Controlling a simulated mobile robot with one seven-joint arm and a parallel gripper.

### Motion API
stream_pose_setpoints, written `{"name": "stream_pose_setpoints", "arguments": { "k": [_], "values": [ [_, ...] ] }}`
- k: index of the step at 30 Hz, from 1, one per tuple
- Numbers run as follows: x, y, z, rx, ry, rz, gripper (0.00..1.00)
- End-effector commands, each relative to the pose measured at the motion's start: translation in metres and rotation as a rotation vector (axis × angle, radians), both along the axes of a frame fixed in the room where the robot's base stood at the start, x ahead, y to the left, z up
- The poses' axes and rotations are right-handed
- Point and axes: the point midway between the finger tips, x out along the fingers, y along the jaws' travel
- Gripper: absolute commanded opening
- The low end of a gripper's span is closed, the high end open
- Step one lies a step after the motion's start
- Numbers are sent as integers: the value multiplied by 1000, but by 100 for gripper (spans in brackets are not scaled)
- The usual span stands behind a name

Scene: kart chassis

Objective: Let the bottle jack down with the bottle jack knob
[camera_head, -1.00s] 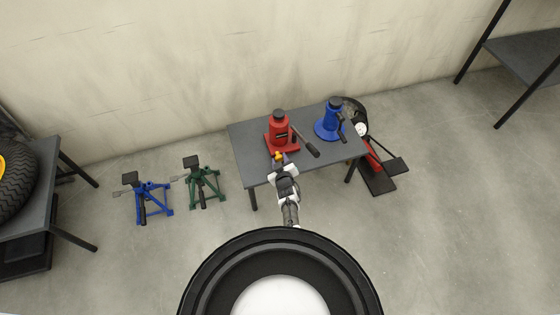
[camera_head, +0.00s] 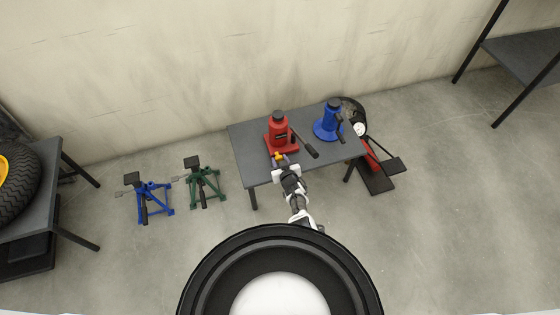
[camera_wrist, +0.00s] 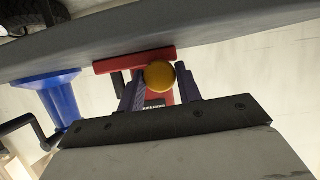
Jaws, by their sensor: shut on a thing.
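The red bottle jack (camera_head: 279,128) stands upright on the dark grey table, with a black top and a dark handle slanting to the right. Its round yellow knob (camera_head: 279,156) sticks out low on the side facing me. My gripper (camera_head: 283,163) is at this knob, in front of the jack. In the wrist view the picture is turned over, and the yellow knob (camera_wrist: 160,75) sits between the two purple fingers of my gripper (camera_wrist: 160,85), which are shut on it. The red base (camera_wrist: 134,60) shows behind; most of the jack's body is hidden there.
A blue bottle jack (camera_head: 327,122) stands to the right on the same table (camera_head: 252,160). Blue (camera_head: 153,197) and green (camera_head: 203,180) jack stands are on the floor at left. A red and black floor item (camera_head: 378,175) lies beyond the table's right end.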

Motion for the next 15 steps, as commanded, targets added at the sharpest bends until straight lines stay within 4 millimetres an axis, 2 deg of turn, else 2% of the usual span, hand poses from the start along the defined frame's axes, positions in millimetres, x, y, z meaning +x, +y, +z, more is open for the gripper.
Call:
{"name": "stream_pose_setpoints", "arguments": {
  "k": [1, 6, 15],
  "values": [
    [0, 0, 0, 0, 1, 0, 36],
    [0, 0, 0, 0, 1, 0, 55],
    [-1, -1, 1, -1, 1, -1, 55]
  ]
}}
